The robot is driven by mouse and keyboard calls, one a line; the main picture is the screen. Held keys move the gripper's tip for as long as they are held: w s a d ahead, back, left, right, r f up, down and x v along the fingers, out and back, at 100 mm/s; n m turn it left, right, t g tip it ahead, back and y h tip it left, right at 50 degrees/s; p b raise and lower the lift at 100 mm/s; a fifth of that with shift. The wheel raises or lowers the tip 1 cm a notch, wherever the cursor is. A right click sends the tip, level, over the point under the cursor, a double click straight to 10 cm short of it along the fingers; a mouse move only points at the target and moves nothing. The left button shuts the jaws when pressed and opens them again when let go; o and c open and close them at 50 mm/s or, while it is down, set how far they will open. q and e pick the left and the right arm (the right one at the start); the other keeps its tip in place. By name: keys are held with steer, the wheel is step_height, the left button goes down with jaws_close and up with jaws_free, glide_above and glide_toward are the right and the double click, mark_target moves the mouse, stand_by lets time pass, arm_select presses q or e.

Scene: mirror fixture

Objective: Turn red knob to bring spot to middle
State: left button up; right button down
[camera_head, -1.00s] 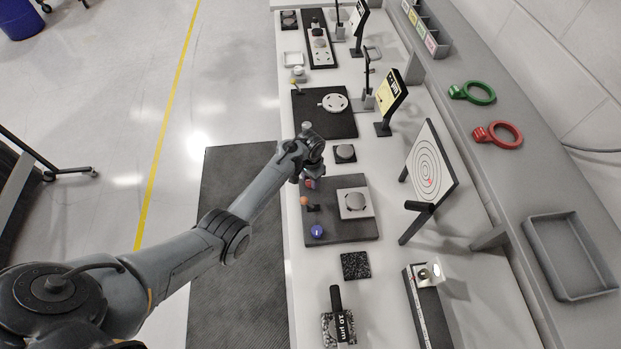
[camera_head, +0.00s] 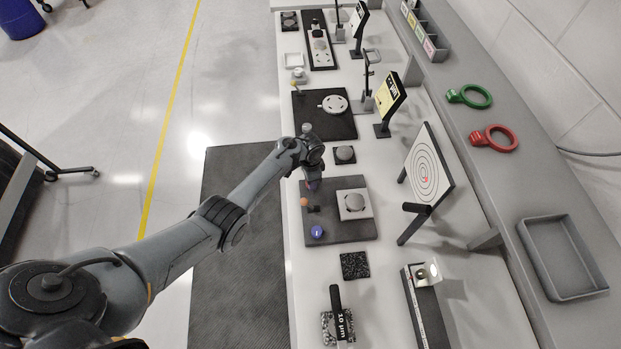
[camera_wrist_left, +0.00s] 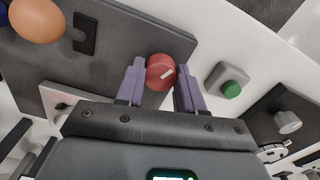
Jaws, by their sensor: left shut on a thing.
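The red knob (camera_wrist_left: 160,72) with a white mark sits on the dark plate (camera_head: 366,228). In the left wrist view it is between the two purple fingers of my left gripper (camera_wrist_left: 160,86), which is shut on it. In the head view my left gripper (camera_head: 313,184) hides the knob. The white target board (camera_head: 436,151) with black rings stands tilted to the right of the plate. A small red spot (camera_head: 425,180) shows on it, close to the middle and slightly below it. My right gripper is not in view.
A green button (camera_wrist_left: 232,90) stands near the red knob. Other fixtures line the bench. A grey tray (camera_head: 565,292) lies at right.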

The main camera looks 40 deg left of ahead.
arm_select(q)
steer(key=m, duration=0.4)
steer(key=shift+m, duration=0.4)
steer(key=m, duration=0.5)
steer(key=shift+b, duration=0.4)
steer(key=shift+m, duration=0.3)
steer(key=o, duration=1)
steer(key=shift+o, duration=0.2)
steer(key=shift+r, duration=0.15)
step_height(320, 180, up, 11)
steer(key=p, duration=0.3)
steer(key=shift+f, duration=0.2)
